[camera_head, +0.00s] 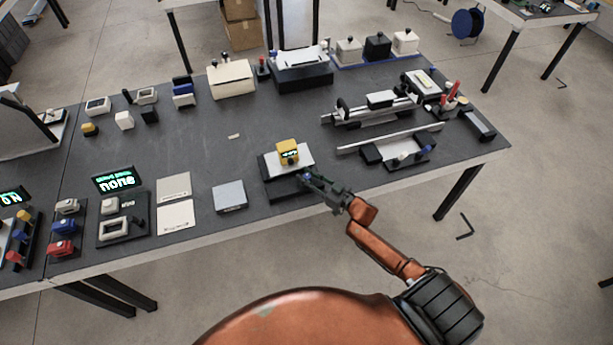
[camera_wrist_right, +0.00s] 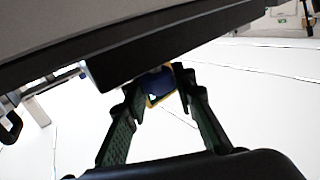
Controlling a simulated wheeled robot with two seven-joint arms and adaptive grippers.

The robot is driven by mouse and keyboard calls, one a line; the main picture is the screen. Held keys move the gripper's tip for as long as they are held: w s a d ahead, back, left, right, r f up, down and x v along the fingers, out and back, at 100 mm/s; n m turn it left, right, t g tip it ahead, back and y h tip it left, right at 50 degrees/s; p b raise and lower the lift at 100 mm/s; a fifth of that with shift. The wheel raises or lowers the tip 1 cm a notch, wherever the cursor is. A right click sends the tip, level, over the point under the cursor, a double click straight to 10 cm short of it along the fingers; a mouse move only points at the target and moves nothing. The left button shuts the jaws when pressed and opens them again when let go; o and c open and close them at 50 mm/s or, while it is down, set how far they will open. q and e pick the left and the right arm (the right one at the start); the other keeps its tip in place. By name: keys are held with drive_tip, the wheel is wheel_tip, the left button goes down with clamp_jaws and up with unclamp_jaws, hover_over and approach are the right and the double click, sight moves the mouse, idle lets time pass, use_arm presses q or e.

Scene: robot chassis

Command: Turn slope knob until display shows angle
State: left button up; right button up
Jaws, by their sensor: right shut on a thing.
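The slope device's dark base (camera_head: 285,191) stands near the front edge of the table, with a light plate (camera_head: 305,158) on top. A yellow block (camera_head: 288,147) with a small green display sits on the plate; its digits are too small to read. My right gripper (camera_head: 308,178) reaches the device's front from the lower right. It is shut on a blue knob (camera_wrist_right: 158,82), which shows between the two fingers in the right wrist view, under the dark base, with a yellow edge around it. The fingers hide most of the knob in the head view. My left gripper is not in view.
A grey block (camera_head: 230,196) and light plates (camera_head: 175,215) lie left of the device. A rail assembly (camera_head: 390,140) stands to the right. A display reading "none" (camera_head: 117,180) stands further left. The table middle behind the device is mostly clear.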

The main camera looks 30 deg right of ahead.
clamp_jaws()
drive_tip(key=shift+n+g+y+b, duration=0.9)
drive_tip(key=shift+n+y+b, duration=0.25)
drive_tip(key=shift+y, duration=0.55)
drive_tip(key=o, duration=0.8)
unclamp_jaws()
drive_tip(key=shift+s+d, duration=0.1)
drive_tip(key=v, duration=1.1)
drive_tip(key=shift+s+d, duration=0.2)
drive_tip(key=shift+s, duration=0.1)
